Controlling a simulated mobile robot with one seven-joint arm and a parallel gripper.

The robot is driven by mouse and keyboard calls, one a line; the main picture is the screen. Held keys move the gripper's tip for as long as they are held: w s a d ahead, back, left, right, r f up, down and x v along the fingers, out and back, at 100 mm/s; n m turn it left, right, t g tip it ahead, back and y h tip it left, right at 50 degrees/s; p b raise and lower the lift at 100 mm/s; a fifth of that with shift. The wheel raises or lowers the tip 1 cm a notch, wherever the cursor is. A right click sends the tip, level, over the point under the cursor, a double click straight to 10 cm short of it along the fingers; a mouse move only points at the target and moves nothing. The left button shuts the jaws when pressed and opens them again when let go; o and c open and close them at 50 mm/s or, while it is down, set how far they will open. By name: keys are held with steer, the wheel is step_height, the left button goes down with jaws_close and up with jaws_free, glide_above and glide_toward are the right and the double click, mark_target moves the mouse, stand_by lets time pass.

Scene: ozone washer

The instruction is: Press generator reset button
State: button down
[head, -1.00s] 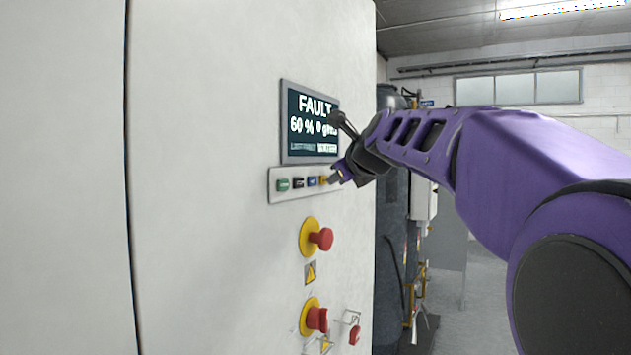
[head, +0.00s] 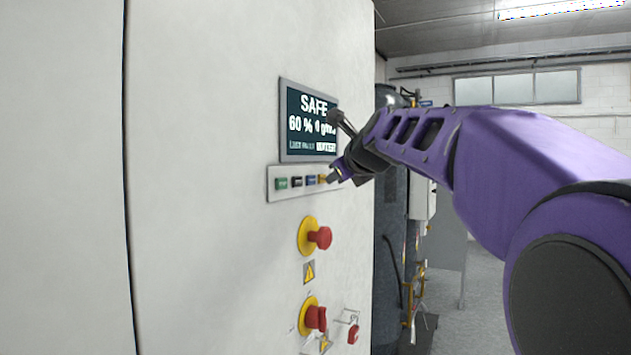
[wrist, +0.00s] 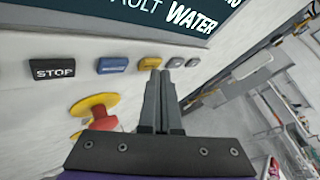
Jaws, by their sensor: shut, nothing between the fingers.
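A pale button strip (head: 272,188) sits on the white cabinet front below a dark display (head: 284,125) reading SAFE and 60 %. Its green button (head: 282,184), black button (head: 297,182) and blue button (head: 311,180) show in the head view. In the wrist view I see the black STOP button (wrist: 52,68), the blue button (wrist: 112,65) and the yellow button (wrist: 150,63). The labels on the blue and yellow ones are unreadable, so I cannot tell which is reset. My gripper (wrist: 159,74) is shut and empty, its tips at the yellow button; contact is unclear.
Two red knobs on yellow collars, an upper one (head: 320,238) and a lower one (head: 316,318), stick out below the strip. Grey buttons (wrist: 175,62) lie right of the yellow one. A dark tank (head: 391,240) and pipework stand beyond the cabinet's right edge.

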steer(key=shift+s+d, duration=0.25)
steer(key=shift+d, duration=0.15)
steer(key=shift+d, duration=0.1)
steer(key=s+d+b, duration=0.1)
steer(key=d, duration=0.1)
steer(key=s+d+b, duration=0.1)
steer(key=d, duration=0.1)
steer(key=shift+s, duration=0.4)
stand_by(0.5)
